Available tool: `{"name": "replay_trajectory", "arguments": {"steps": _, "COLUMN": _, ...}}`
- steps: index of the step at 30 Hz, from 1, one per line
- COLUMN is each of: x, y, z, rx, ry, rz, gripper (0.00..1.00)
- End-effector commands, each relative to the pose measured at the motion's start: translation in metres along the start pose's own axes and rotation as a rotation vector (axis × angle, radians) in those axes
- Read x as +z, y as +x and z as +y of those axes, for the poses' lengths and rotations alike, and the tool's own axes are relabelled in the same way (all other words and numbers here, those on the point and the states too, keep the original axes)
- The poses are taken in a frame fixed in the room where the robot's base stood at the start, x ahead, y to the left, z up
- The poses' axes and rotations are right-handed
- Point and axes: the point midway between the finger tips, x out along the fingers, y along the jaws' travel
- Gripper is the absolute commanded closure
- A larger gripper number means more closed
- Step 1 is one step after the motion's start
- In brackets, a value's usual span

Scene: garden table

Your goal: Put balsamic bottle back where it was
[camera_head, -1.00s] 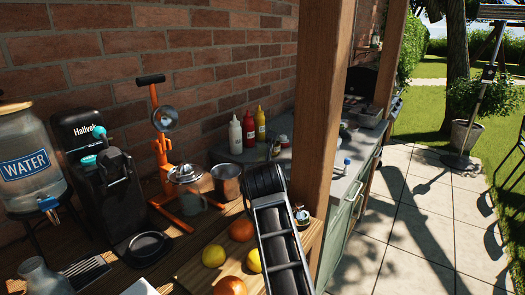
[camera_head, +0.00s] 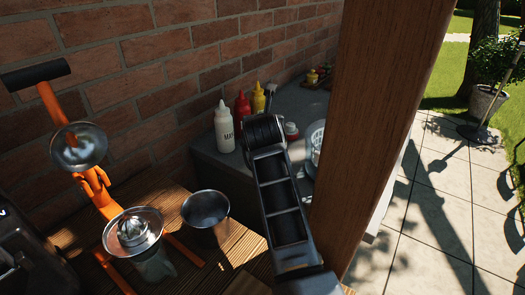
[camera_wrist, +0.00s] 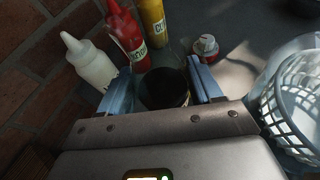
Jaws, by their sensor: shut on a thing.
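In the wrist view, my gripper (camera_wrist: 160,78) has its two blue fingers on either side of a dark glass vessel, which I take as the balsamic bottle (camera_wrist: 166,92). It is shut on this bottle, which stands between the fingers. Its lower part and any label are hidden by my gripper body. In the head view my own arm covers the bottle and most of my gripper, over the grey counter (camera_head: 215,160). From the frames I cannot tell whether the bottle's base touches the counter.
A white mayo bottle (camera_head: 224,128), red ketchup bottle (camera_head: 242,108) and yellow mustard bottle (camera_head: 258,98) stand by the brick wall, close beyond my fingers. A small red-and-white jar (camera_wrist: 206,46) and white basket (camera_wrist: 268,100) are to the right. A wooden post (camera_head: 385,120) stands right of my arm.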

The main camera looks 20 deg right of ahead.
Motion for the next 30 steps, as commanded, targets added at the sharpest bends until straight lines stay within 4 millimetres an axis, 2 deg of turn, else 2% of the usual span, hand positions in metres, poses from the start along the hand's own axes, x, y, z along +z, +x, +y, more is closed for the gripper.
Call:
{"name": "replay_trajectory", "arguments": {"steps": 6, "x": -0.035, "y": 0.014, "z": 0.0, "rx": 0.0, "ry": -0.001, "rz": 0.003, "gripper": 0.77}}
{"name": "replay_trajectory", "arguments": {"steps": 19, "x": -0.076, "y": 0.031, "z": 0.0, "rx": 0.0, "ry": 0.0, "rz": 0.002, "gripper": 0.77}}
{"name": "replay_trajectory", "arguments": {"steps": 22, "x": -0.082, "y": 0.034, "z": 0.0, "rx": 0.0, "ry": 0.001, "rz": 0.001, "gripper": 0.77}}
{"name": "replay_trajectory", "arguments": {"steps": 30, "x": -0.083, "y": 0.034, "z": 0.0, "rx": 0.0, "ry": 0.001, "rz": 0.0, "gripper": 0.77}}
